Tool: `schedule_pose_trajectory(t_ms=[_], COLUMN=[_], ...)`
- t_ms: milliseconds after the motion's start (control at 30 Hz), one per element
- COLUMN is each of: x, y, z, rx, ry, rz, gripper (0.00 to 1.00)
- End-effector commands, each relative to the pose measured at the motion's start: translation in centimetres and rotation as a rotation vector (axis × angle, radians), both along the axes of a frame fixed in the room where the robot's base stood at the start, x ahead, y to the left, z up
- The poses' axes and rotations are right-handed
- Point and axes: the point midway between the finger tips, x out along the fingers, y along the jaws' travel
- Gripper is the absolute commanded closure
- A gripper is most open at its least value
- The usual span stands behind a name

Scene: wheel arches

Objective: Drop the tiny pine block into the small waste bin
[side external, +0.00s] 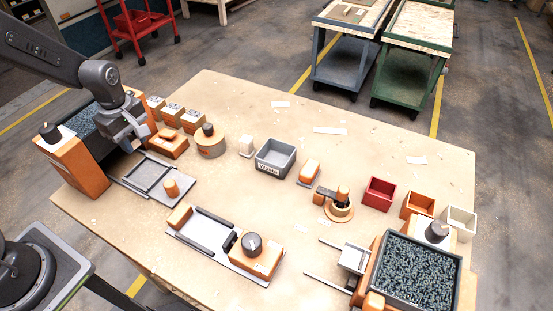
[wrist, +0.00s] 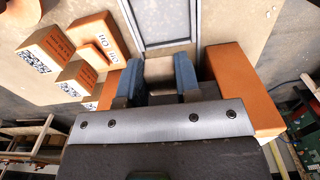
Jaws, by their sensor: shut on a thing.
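The small waste bin (side external: 279,167) is a grey open box with a "Waste" label, standing upright near the middle of the table in the side external view. My gripper (side external: 140,134) is at the table's far left, well away from the bin, over the end of the dark-bedded orange unit. In the wrist view its two blue-grey fingers (wrist: 159,78) stand a little apart, shut on a small tan piece (wrist: 158,68), which I take for the tiny pine block. The piece is mostly hidden by the gripper and is not clear in the side external view.
Orange blocks with printed labels (side external: 170,113) and a round tan part (side external: 210,143) stand near my gripper. A grey frame fixture (side external: 150,178) lies in front of it. Red (side external: 379,192), orange and white boxes stand at right. Bare table lies behind the bin.

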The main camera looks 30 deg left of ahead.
Motion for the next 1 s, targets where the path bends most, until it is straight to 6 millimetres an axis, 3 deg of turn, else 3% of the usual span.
schedule_pose_trajectory(t_ms=[167, 267, 400, 600, 800, 1000], x=[4.2, 7.5, 11.7, 16.0, 18.2, 18.5], y=[-2.1, -4.4, -8.6, -15.9, -23.6, -28.8], z=[0.6, 1.2, 2.0, 3.0, 3.8, 4.4], rx=[0.001, 0.001, 0.0, 0.0, 0.0, 0.0], ry=[-0.003, -0.003, -0.001, 0.0, 0.0, 0.001], rz=[-0.097, -0.181, -0.303, -0.475, -0.635, -0.738], gripper=[0.91, 0.91, 0.91, 0.91, 0.91, 0.91])
